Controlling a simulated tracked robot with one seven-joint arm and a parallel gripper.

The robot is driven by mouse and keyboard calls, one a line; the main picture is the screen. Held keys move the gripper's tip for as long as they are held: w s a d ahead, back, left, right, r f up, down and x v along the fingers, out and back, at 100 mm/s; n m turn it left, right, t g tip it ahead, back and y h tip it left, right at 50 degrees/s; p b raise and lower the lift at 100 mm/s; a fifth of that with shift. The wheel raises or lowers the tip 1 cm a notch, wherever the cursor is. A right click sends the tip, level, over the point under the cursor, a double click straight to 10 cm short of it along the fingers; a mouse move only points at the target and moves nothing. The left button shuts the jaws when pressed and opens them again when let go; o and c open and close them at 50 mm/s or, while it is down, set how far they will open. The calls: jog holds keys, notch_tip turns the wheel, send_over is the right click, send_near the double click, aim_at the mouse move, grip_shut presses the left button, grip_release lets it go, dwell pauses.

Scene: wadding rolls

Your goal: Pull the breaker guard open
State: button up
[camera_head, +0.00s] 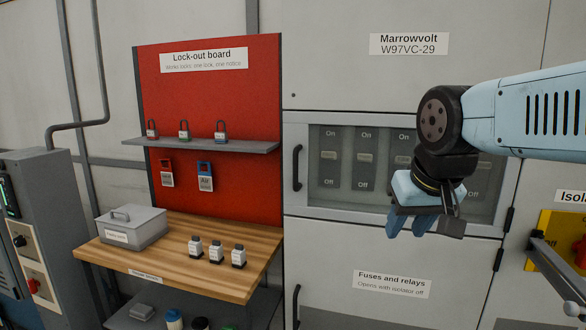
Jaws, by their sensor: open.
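The breaker guard (350,210) is a framed clear window on the grey cabinet and looks closed. Behind it is a row of switches marked On and Off. Its dark upright handle (297,168) is at the guard's left edge. My gripper (424,226) is in front of the guard's right half, well to the right of the handle and apart from it. The gripper is open, with nothing seen between its fingers. My arm comes in from the right and hides part of the switches on that side.
A red lock-out board (225,100) with a shelf of padlocks stands left of the cabinet. Below it a wooden bench (190,262) bears a grey box (132,228) and several small items. A yellow isolator plate (555,235) is at the far right.

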jog(key=w+a+r, duration=0.7)
jog(key=w+r, duration=0.3)
jog(key=m+g, duration=0.1)
jog(key=m, duration=0.1)
send_near(296, 167)
jog(key=shift+h, duration=0.3)
jog(key=x, duration=0.7)
jog(key=w+x, duration=0.1)
jog(key=x, duration=0.3)
jog(key=shift+a+r, duration=0.2)
jog(key=shift+a, duration=0.05)
grip_shut()
